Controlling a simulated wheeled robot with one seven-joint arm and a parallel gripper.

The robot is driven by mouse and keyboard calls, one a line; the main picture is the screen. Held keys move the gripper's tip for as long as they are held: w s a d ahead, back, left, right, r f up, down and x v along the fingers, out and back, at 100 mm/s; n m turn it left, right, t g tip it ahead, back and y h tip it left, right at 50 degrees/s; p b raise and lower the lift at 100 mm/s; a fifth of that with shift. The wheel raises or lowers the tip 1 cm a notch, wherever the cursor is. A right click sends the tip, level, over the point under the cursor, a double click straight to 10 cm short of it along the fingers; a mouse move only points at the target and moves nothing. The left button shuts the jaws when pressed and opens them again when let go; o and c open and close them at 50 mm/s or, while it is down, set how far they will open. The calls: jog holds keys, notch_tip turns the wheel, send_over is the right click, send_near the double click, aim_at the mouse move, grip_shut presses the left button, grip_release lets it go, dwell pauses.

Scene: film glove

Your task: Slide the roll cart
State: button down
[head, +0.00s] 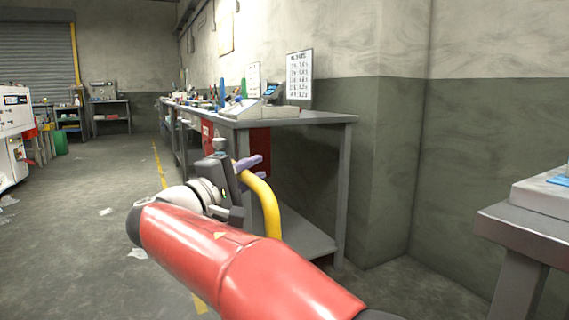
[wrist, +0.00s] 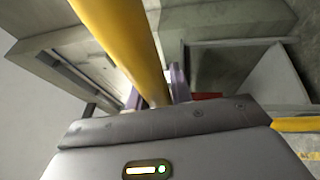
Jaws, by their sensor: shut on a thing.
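A yellow curved bar (head: 268,205), which looks like the roll cart's handle, rises behind my red arm in the head view. In the wrist view the yellow bar (wrist: 118,38) runs from the top edge down between the purple fingers. My gripper (head: 248,170) is shut on this bar, with one finger (wrist: 156,93) on each side of it. The rest of the cart is hidden behind my arm or cannot be made out.
A grey workbench (head: 340,120) with a lower shelf stands just beyond my gripper, against the wall. Another grey table (head: 510,222) is at the right edge. White scraps (head: 137,253) lie on the floor. The floor at left (head: 80,220) is mostly open.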

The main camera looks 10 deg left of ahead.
jog(key=shift+s+a+f+p, duration=0.15)
jog(key=shift+s+a, duration=0.35)
jog(key=shift+a, duration=0.25)
jog(key=shift+s+a+r+p, duration=0.1)
jog(key=shift+s+a+p, duration=0.1)
jog(key=shift+s+a, duration=0.4)
jog(key=shift+s+a+f+p, duration=0.15)
jog(key=shift+s+a, duration=0.2)
jog(key=shift+a, duration=0.55)
jog(key=shift+r, duration=0.1)
jog(key=c, duration=1.3)
grip_release()
jog(key=shift+o, duration=0.2)
jog(key=shift+r, duration=0.1)
jog(key=shift+s, duration=0.1)
jog(key=v, duration=0.7)
jog(key=shift+s+a, duration=0.2)
jog(key=shift+a, duration=0.05)
